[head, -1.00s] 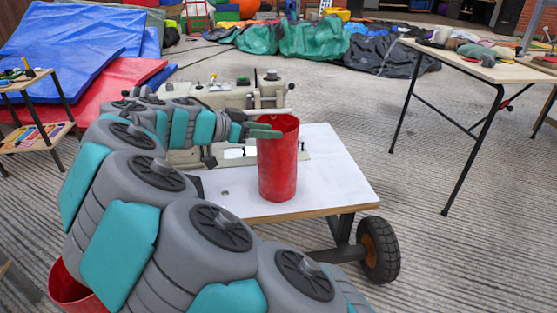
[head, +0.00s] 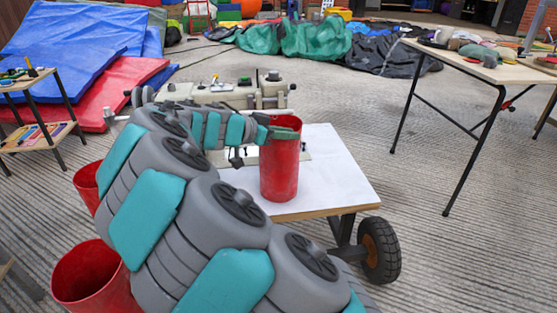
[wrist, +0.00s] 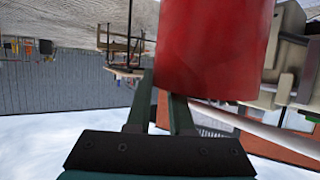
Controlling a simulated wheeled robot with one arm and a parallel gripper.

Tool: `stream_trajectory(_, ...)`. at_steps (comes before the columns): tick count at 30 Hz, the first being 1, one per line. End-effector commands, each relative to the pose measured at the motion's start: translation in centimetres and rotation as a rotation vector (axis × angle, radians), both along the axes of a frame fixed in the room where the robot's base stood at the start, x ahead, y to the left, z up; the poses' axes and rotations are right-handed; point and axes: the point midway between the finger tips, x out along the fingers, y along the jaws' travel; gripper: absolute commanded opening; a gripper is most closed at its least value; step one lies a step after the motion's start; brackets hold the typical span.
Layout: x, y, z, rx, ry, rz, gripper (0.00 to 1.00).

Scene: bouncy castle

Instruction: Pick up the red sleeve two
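A tall red sleeve (head: 279,172), open at the top, stands upright on the white table top in the head view. My gripper (head: 284,133) is at its upper rim, level with it. In the wrist view the sleeve (wrist: 212,50) fills the upper middle, and my gripper (wrist: 160,88) reaches up to its edge. The fingers are apart. One passes beside the sleeve's left edge; the other's tip is hidden behind the red wall. Two more red sleeves stand lower left, one near (head: 88,272) and one farther (head: 86,180), partly hidden by my arm. No labels show which is two.
A sewing machine (head: 210,93) stands behind the sleeve on the wheeled table (head: 335,180). A folding table (head: 465,63) with items is at right, a small tool stand (head: 40,95) at left. Concrete floor between the tables is clear.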

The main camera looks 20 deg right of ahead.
Motion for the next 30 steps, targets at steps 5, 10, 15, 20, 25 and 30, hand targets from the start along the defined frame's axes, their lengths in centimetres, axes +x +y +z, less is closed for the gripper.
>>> stream_trajectory(5, -0.01, 0.01, -0.02, 0.0, 0.0, 0.0, 0.0)
stream_trajectory(10, -0.02, 0.01, -0.05, 0.001, 0.001, -0.001, 0.0)
stream_trajectory(15, -0.03, 0.0, -0.09, 0.001, 0.001, -0.001, 0.0)
stream_trajectory(20, -0.03, 0.0, -0.12, 0.002, 0.001, -0.001, 0.0)
stream_trajectory(25, -0.03, 0.0, -0.15, 0.002, 0.001, -0.002, 0.0)
stream_trajectory(30, -0.03, 0.0, -0.18, 0.003, 0.002, -0.001, 0.0)
